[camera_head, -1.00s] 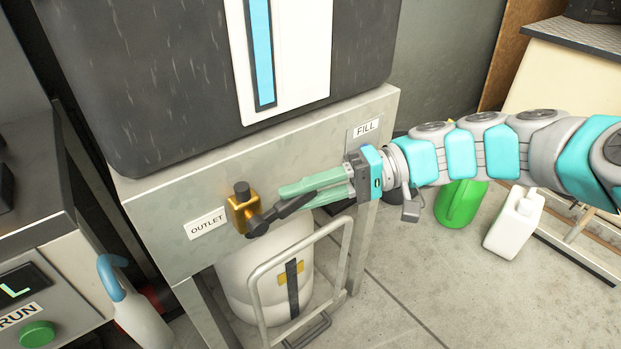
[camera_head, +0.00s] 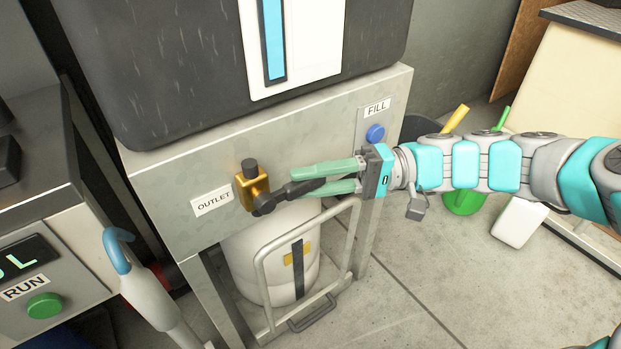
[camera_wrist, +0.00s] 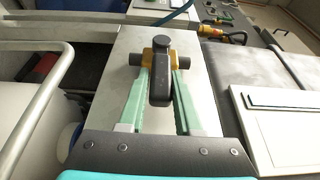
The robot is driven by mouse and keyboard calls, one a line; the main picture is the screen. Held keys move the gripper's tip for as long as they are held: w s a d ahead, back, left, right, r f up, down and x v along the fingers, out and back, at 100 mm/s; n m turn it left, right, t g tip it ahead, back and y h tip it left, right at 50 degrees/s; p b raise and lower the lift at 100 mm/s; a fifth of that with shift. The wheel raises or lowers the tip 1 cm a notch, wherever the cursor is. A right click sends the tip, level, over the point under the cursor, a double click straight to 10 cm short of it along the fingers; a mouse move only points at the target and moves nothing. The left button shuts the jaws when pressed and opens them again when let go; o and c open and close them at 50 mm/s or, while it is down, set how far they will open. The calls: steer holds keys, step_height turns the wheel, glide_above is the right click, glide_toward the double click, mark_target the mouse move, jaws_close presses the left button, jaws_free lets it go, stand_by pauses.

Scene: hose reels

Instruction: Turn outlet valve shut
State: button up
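The outlet valve (camera_head: 252,187) is a brass body with a black knob on top, on the grey metal panel right of the OUTLET label (camera_head: 212,200). Its black lever (camera_head: 305,190) points right, toward my gripper. My gripper (camera_head: 300,182) has two green fingers reaching left along the lever, one on each side of it. In the wrist view, the lever (camera_wrist: 160,88) lies between the fingers of my gripper (camera_wrist: 162,75), with narrow gaps beside it. The fingers look open; light contact with the lever cannot be ruled out.
A blue button (camera_head: 375,133) sits below the FILL label (camera_head: 377,108). A white container (camera_head: 270,265) and a metal trolley frame (camera_head: 345,250) stand below the panel. A cabinet with a green RUN button (camera_head: 45,305) is at left. Green and white jugs stand on the floor at right.

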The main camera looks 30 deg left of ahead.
steer(key=o, duration=0.4)
steer(key=v, duration=0.8)
steer(key=shift+s+p, duration=0.15)
steer(key=shift+p, duration=0.15)
